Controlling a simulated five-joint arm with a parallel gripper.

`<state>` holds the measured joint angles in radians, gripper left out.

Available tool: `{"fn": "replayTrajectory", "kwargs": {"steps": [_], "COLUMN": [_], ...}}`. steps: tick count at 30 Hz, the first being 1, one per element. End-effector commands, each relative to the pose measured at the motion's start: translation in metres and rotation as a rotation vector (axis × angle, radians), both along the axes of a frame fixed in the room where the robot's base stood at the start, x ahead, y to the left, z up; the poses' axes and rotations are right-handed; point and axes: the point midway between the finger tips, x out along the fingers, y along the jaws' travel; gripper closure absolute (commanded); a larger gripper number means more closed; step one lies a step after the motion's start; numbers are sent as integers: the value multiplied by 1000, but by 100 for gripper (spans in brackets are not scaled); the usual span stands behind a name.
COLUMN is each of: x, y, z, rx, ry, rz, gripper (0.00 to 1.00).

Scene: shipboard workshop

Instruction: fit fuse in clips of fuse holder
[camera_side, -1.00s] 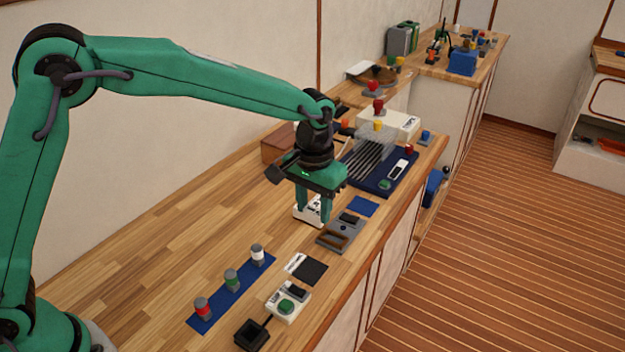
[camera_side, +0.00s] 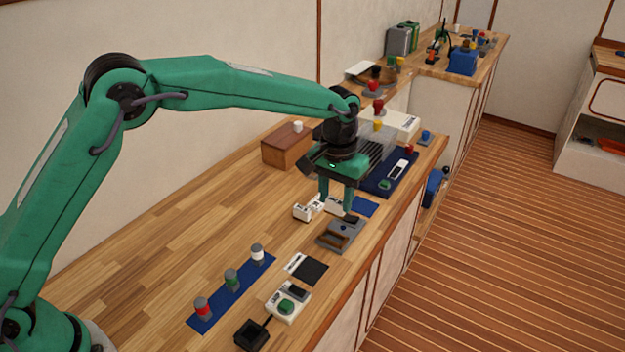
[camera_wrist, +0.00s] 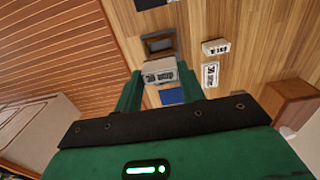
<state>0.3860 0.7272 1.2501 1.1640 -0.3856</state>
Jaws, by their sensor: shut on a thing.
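My gripper (camera_side: 336,205) is shut on a white block with dark print, which I take to be the fuse (camera_wrist: 160,72). In the side view the fuse (camera_side: 334,206) shows between the fingers, partly hidden by them. It appears held above the bench, just behind a grey unit with an open recess, which I take to be the fuse holder (camera_side: 328,241). In the wrist view the holder (camera_wrist: 158,35) lies beyond the fuse, which covers part of it. The clips are too small to make out.
A blue mat (camera_side: 364,206) lies near the holder. A brown wooden box (camera_side: 285,150) stands behind.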

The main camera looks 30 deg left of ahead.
Motion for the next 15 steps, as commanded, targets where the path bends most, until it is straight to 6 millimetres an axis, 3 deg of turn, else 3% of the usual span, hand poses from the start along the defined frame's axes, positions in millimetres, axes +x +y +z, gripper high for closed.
{"fn": "replayTrajectory", "kwargs": {"steps": [15], "x": [0], "y": [0], "z": [-21], "rx": [1], "ry": [2], "rz": [0], "gripper": [83]}}
